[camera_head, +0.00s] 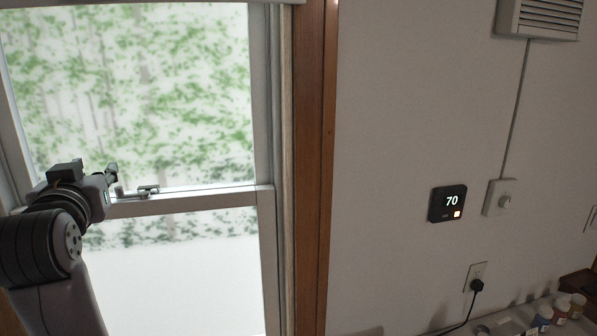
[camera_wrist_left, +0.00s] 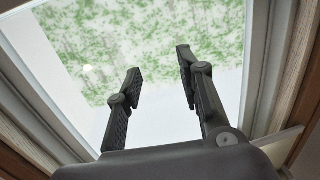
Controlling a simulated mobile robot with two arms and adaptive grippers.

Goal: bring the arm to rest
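My left arm comes in from the left in the head view, raised in front of the window. Its gripper (camera_head: 112,174) is near the window's middle rail (camera_head: 200,200), just left of a small metal latch (camera_head: 148,190) on that rail. In the left wrist view the two dark fingers of the left gripper (camera_wrist_left: 159,68) stand apart with nothing between them, and the window glass shows behind them. Whether the fingers touch the window cannot be told. My right gripper is in neither view.
A wooden window frame (camera_head: 312,170) stands right of the window. On the wall are a thermostat (camera_head: 449,204) reading 70, a dial switch (camera_head: 500,198), a vent (camera_head: 540,18) and an outlet with a plug (camera_head: 476,277). Small jars (camera_head: 561,309) stand at the lower right.

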